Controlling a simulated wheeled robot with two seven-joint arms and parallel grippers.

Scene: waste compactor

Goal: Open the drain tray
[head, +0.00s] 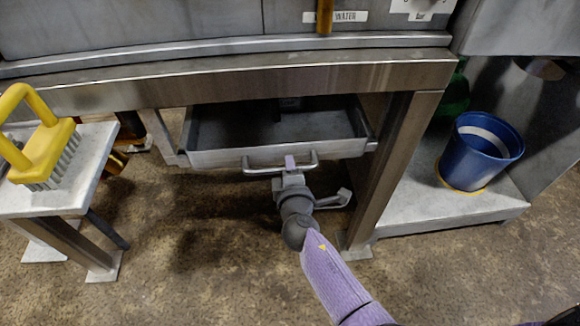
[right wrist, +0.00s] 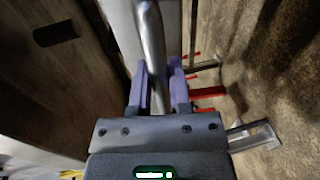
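The drain tray (head: 230,157) is a shallow grey metal tray under the steel machine frame. Its open top and dark inside show below the front beam. A bar handle (head: 258,170) runs along its front; the bar also shows in the right wrist view (right wrist: 151,40). My right gripper (head: 290,165) is at the middle of the handle. In the right wrist view its purple fingers (right wrist: 159,88) stand on both sides of the bar, close against it, and it looks shut on it. My left gripper is not in view.
A steel leg (head: 395,160) stands right of the tray. A blue bucket (head: 480,150) sits on a low shelf (head: 440,208) at the right. A small table (head: 75,190) with a yellow-handled brush (head: 45,140) stands at the left. The floor before the tray is clear.

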